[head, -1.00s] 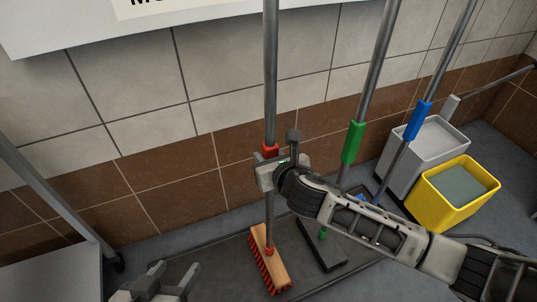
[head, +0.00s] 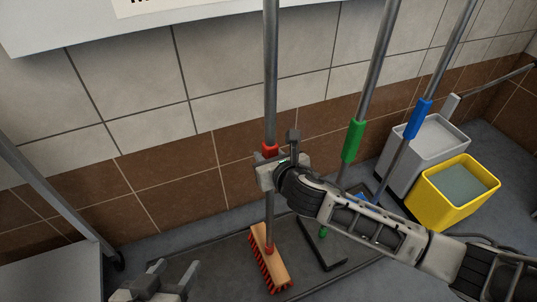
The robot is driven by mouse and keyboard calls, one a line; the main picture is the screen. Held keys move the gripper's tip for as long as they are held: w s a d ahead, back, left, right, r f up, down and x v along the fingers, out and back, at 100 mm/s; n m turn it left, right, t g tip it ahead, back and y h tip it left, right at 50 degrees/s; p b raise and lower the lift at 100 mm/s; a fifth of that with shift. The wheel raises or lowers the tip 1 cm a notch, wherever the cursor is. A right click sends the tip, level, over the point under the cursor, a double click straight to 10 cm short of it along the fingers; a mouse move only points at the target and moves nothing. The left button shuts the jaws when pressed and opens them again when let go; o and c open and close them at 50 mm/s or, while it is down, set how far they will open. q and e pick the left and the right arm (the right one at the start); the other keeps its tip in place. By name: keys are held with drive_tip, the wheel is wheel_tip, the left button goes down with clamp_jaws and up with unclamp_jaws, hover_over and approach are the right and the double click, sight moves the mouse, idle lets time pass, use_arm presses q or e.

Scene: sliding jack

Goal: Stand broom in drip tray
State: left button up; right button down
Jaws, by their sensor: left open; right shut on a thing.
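The broom (head: 270,258) has a wooden head with red bristles, a grey pole and a red collar. It stands nearly upright, its head over the dark drip tray (head: 217,277) on the floor; I cannot tell whether the bristles rest on the tray. My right gripper (head: 268,172) is shut on the broom pole just below the red collar. My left gripper (head: 155,285) is open and empty at the bottom left, apart from the broom and partly cut off by the frame.
A green-collared tool (head: 352,142) with a dark head and a blue-collared tool (head: 418,120) stand to the right. A yellow bucket (head: 435,203) and a grey bin (head: 399,164) are further right. A metal-framed cart (head: 52,275) stands at left. The tiled wall is close behind.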

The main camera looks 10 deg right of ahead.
use_arm(q)
drive_tip(key=shift+s+a+f, duration=0.1)
drive_tip(key=shift+f, duration=0.2)
use_arm(e)
drive_tip(key=shift+f, duration=0.25)
